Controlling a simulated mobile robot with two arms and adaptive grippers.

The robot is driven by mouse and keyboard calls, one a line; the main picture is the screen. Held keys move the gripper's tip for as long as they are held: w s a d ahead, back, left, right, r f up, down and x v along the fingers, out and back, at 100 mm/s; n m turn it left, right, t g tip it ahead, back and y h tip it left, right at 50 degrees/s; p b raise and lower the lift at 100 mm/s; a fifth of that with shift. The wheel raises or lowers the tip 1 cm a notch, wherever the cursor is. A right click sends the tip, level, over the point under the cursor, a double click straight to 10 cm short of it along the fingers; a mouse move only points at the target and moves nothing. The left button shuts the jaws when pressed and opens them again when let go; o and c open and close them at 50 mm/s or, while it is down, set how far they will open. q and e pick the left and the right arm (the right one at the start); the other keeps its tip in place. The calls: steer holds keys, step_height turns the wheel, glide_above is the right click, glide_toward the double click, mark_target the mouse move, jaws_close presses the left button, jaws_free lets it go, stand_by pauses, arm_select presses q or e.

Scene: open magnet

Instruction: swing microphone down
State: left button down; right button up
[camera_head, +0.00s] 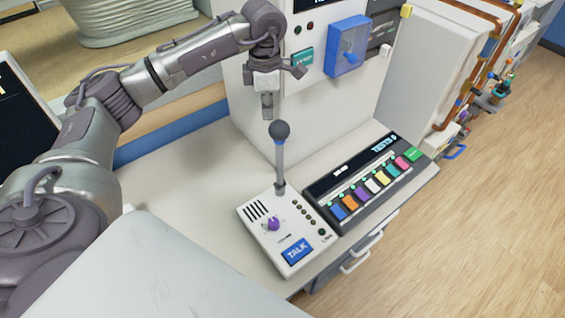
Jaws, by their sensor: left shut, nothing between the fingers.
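The microphone (280,150) has a dark round head on a grey stalk. It stands upright from the back of a white intercom box (288,230) with a purple knob and a blue TALK button. My left arm comes in from the left. My left gripper (267,108) points down with its fingers shut and empty. In the picture it is just above the microphone head, with a small gap between them. My right gripper is not in view.
A control panel (370,180) with a row of coloured buttons sits right of the intercom box. A white cabinet wall with a blue switch box (347,46) rises behind. The white desk (190,165) is bare left of the intercom. Wooden floor is open at right.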

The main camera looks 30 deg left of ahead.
mark_target(281, 134)
arm_select(q)
step_height(281, 134, down, 3)
steer(key=shift+f+b, duration=0.15)
steer(key=shift+b, duration=1)
steer(key=shift+s+d+f, duration=0.1)
steer(key=shift+s+d, duration=0.25)
steer(key=shift+d, duration=0.45)
steer(key=shift+s+d+f, duration=0.1)
steer(key=shift+s+d, duration=0.25)
steer(key=shift+d, duration=0.5)
steer(key=shift+s+d+f, duration=0.1)
steer(key=shift+s+d, duration=0.25)
steer(key=shift+d, duration=0.45)
steer(key=shift+s+d+f+b, duration=0.25)
steer(key=shift+s+d+f, duration=0.05)
steer(key=shift+d, duration=0.5)
steer(key=shift+s+d+f+b, duration=0.25)
steer(key=shift+s+d+f, duration=0.1)
steer(key=shift+d, duration=0.4)
steer(key=shift+s+d+f+b, duration=0.25)
steer(key=shift+s+d+f, duration=0.05)
steer(key=shift+d, duration=0.5)
